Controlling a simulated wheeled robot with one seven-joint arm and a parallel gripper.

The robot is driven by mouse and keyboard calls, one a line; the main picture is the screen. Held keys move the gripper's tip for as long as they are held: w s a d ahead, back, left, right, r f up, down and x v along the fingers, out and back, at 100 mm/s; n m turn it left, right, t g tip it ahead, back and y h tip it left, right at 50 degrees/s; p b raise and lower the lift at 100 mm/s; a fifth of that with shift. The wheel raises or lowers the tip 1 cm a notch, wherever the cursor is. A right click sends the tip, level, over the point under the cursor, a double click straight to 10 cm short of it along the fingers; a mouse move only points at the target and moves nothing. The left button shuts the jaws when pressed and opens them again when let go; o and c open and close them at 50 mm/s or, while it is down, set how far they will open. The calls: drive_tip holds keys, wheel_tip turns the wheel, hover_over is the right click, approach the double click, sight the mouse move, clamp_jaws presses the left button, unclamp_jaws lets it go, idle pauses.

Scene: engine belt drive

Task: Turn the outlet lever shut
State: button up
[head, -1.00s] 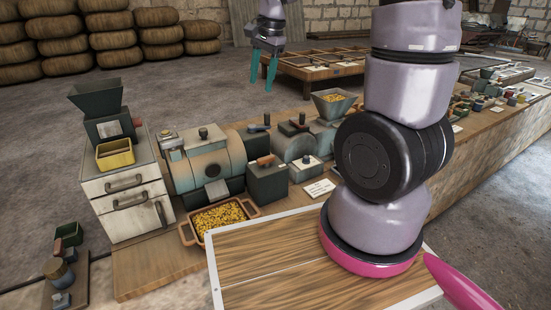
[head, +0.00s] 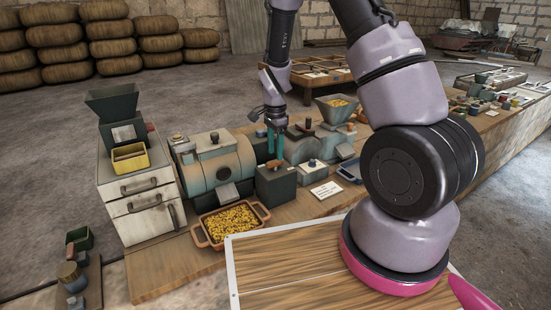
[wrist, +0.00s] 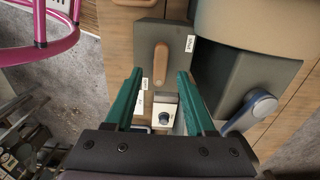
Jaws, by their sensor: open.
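A dark box (head: 277,188) with a brown-handled lever (head: 273,164) on top stands just right of the round grey drum machine. In the wrist view the lever (wrist: 161,62) lies along the box top (wrist: 178,32), with a small white label (wrist: 190,43) beside it. My gripper (head: 274,152) points down over this box, its teal fingers close to the lever. In the wrist view my gripper (wrist: 160,78) is open and empty, with the lever between and just beyond its tips. I cannot tell whether the fingers touch it.
A blue-grey lever (wrist: 250,110) sits on a neighbouring dark block. The drum machine (head: 215,160) is left of the box, and a tray of yellow grain (head: 230,222) stands in front. A small white-topped box (head: 311,172) and a hopper (head: 336,108) are to the right.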

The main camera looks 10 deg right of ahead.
sight(275, 160)
drive_tip(key=shift+f, duration=1.65)
clamp_jaws()
